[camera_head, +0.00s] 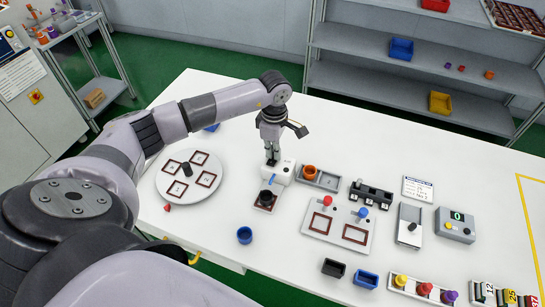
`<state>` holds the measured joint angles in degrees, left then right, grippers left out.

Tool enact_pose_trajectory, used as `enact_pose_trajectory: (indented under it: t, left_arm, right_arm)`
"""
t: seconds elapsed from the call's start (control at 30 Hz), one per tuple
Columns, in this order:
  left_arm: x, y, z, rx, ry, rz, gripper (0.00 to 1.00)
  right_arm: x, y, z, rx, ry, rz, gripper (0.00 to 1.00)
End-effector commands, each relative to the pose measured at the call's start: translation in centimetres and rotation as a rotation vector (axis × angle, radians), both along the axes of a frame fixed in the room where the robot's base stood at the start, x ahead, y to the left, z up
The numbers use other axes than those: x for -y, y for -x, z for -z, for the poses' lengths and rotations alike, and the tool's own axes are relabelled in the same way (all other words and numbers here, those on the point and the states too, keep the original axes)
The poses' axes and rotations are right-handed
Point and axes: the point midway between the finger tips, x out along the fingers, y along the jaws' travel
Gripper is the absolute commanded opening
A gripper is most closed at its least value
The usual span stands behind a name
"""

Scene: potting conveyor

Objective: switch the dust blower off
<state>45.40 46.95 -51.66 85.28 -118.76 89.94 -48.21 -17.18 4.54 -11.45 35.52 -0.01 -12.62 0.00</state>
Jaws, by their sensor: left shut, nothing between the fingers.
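A small white box unit (285,176) with a blue nozzle-like part (273,180) stands in the middle of the white table; it looks like the dust blower. My left gripper (271,162) points down from above, its fingers shut and empty, with the tips at the left end of the unit's top. I cannot tell whether they touch it. A dark switch-like part there is mostly hidden by the fingers, so its position cannot be read. A black round part (266,197) on a brown-framed tile sits just in front of the nozzle. My right gripper is not in view.
A round white turntable (203,206) stands left of the unit. A blue cup (244,234) is in front.

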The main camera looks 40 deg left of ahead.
Motion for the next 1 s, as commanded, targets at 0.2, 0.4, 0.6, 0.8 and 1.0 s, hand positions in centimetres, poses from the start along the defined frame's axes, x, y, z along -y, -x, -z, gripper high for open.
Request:
enact_pose_trajectory:
  t: [0.2,0.4,0.6,0.8,1.0]
  left_arm:
    - [0.0,0.0,-0.7,0.0,0.0,0.0,0.0]
    - [0.0,0.0,-2.3,-0.001,0.0,0.001,0.0]
    - [0.0,0.0,-3.9,0.001,0.0,0.001,0.0]
    - [0.0,0.0,-5.5,0.0,0.0,0.0,0.0]
    - [0.0,0.0,-6.9,0.0,0.0,0.0,0.0]
  right_arm:
    - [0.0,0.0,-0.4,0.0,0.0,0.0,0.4]
    - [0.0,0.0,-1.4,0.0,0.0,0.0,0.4]
    - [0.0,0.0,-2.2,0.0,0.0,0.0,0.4]
    - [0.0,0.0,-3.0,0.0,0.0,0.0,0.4]
    - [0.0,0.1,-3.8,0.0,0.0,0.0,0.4]
